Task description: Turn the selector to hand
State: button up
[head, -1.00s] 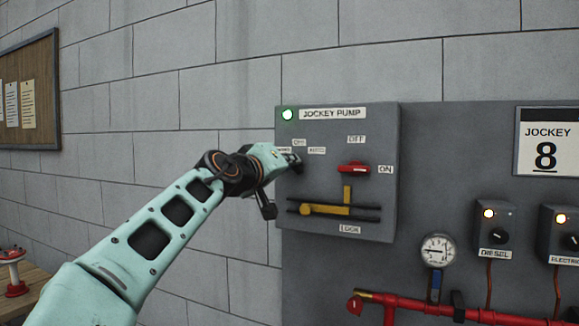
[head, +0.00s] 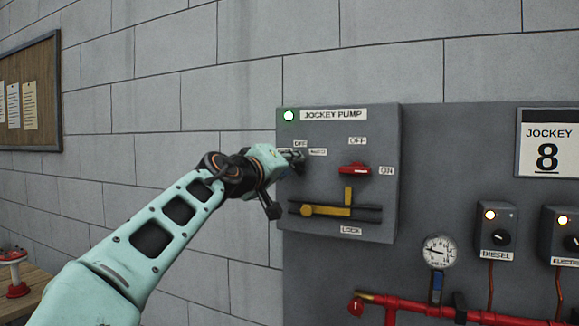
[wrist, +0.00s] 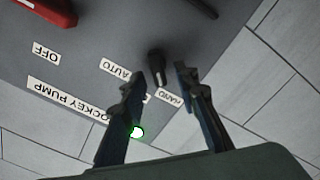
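The grey jockey pump panel (head: 340,220) is on the wall side ahead. In the wrist view its black selector knob (wrist: 157,66) sits among the labels AUTO (wrist: 116,69) and HAND (wrist: 170,97); a third label is mostly hidden behind a finger. The knob's lighter end faces the labels; I cannot tell exactly which one it points at. My gripper (wrist: 160,76) is open, with one fingertip on each side of the knob and gaps visible. In the head view my gripper (head: 298,160) hides the knob and the HAND label.
A green lamp (head: 289,116) is lit on the panel. A red switch (head: 355,169) and a yellow lock lever (head: 325,210) lie right of and below my gripper. A gauge (head: 439,251), a red pipe (head: 410,308) and two smaller selector boxes stand to the right.

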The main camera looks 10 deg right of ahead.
jog(key=v, duration=1.2)
dwell(0.4)
